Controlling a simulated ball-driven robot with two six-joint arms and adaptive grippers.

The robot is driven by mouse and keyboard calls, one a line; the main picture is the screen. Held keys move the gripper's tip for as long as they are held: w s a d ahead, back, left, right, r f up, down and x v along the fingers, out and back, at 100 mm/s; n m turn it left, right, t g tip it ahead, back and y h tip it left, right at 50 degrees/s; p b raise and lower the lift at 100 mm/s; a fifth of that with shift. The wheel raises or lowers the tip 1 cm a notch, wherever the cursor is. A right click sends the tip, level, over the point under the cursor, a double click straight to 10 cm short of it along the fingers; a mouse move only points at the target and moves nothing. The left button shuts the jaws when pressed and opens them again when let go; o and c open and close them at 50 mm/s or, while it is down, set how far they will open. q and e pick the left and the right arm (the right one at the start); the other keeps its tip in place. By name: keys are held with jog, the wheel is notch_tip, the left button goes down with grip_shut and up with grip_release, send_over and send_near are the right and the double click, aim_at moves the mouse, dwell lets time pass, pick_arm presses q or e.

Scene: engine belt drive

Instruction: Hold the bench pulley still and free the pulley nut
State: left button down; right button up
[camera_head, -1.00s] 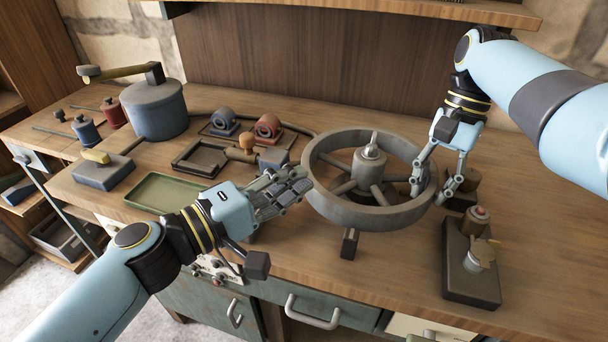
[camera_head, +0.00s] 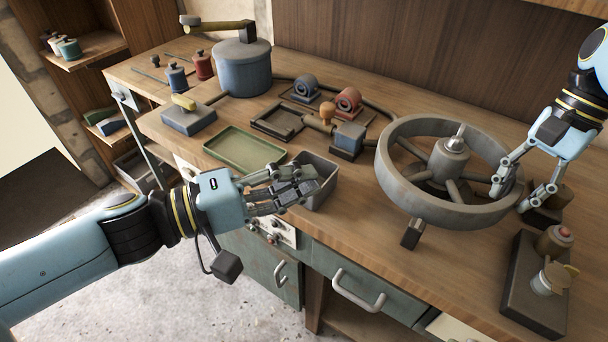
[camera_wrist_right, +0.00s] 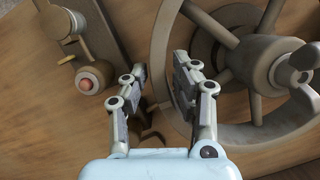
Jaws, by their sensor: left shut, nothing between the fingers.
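The bench pulley (camera_head: 400,187) is a large grey spoked wheel lying flat above the bench on the right. My right gripper (camera_head: 522,198) is at the pulley's right rim, fingers apart; in the right wrist view (camera_wrist_right: 160,95) one finger is inside the rim and one outside. I cannot tell whether they touch it. My left gripper (camera_head: 312,190) is shut and empty over a grey bin (camera_head: 328,170), left of the pulley.
A green tray (camera_head: 245,150), a blue block (camera_head: 348,138) and a dark frame (camera_head: 277,122) lie left of the pulley. A dark stand with a red-tipped knob (camera_head: 535,285) is at the front right. A blue pot (camera_head: 244,70) stands at the back left.

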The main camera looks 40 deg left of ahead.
jog(key=o, duration=0.3)
jog(key=shift+s, duration=0.1)
jog(key=shift+f, duration=0.1)
jog(key=p+v, duration=0.3)
jog(key=v, duration=0.4)
jog(key=v, duration=1.2)
jog(key=shift+f, duration=0.1)
